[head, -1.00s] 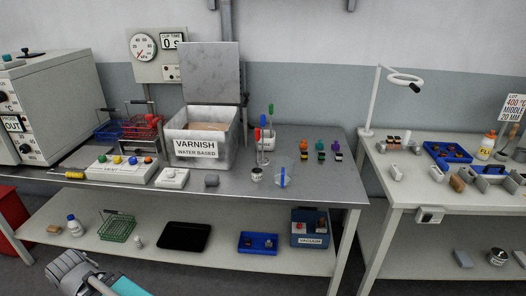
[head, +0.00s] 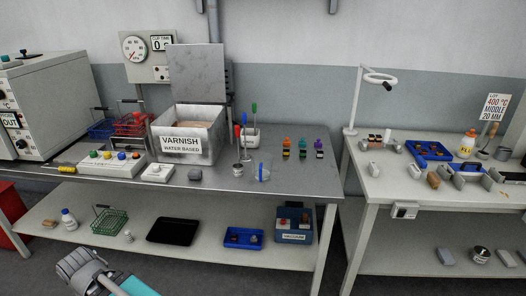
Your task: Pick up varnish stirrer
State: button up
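A varnish tub (head: 186,144), labelled "VARNISH WATER BASED", stands on the left metal bench with its lid raised. Right of it is a white holder (head: 250,141) with upright tools: a green-topped one (head: 254,108), a blue-topped one (head: 244,118) and a red-topped one (head: 237,131). A clear beaker (head: 261,172) with a blue strip stands in front of them. I cannot tell which of these is the varnish stirrer. My gripper (head: 77,265) is at the bottom left, in front of the lower shelf and far from the tools; its fingers are not clear enough to judge.
Several coloured connectors (head: 303,148) stand right of the holder. A small metal tin (head: 238,170) and a grey block (head: 195,175) sit near the bench's front edge. Left are a white box with coloured knobs (head: 111,164) and wire baskets (head: 133,124). A gap separates the right bench (head: 385,188).

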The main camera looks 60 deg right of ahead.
aim_at(245, 158)
jog(key=k, duration=1.45)
jog(key=z, duration=1.5)
jog(key=i, duration=1.05)
